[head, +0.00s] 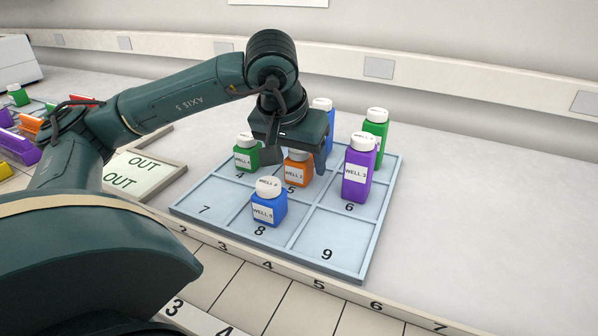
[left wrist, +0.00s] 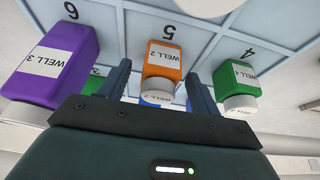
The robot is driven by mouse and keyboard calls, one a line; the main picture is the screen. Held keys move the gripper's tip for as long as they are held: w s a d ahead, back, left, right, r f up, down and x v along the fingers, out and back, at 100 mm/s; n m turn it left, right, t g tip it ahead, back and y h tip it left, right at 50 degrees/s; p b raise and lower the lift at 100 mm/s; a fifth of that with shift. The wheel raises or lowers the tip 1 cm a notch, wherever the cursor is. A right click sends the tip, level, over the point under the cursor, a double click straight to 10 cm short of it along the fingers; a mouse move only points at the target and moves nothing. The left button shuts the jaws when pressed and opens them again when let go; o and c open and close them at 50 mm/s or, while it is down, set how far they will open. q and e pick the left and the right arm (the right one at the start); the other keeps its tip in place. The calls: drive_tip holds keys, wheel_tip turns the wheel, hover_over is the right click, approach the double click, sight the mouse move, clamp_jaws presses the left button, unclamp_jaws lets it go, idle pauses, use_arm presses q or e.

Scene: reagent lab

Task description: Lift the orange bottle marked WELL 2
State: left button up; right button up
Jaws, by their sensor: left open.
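The orange bottle (head: 298,172) marked WELL 2 stands upright in compartment 5 of the pale blue tray (head: 345,263). Its upper part is hidden behind my gripper in the head view. The left wrist view shows its orange body, label and white cap (left wrist: 162,58). My left gripper (head: 296,156) is open and points down over this bottle. In the left wrist view, the two fingers (left wrist: 158,75) lie on either side of the bottle, with gaps visible. My right gripper is not in view.
Close neighbours are a small green bottle (head: 247,155) in compartment 4, a purple bottle (head: 358,172) in 6 and a blue bottle (head: 268,208) in 8. Taller blue (head: 325,118) and green (head: 377,128) bottles stand behind. Compartments 7 and 9 are empty.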

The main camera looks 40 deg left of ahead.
use_arm(q)
drive_tip(key=shift+w+a+f, duration=0.1)
drive_tip(key=shift+w+f, duration=0.2)
drive_tip(key=shift+f, duration=0.35)
drive_tip(key=shift+c, duration=0.4)
drive_tip(key=c, duration=1)
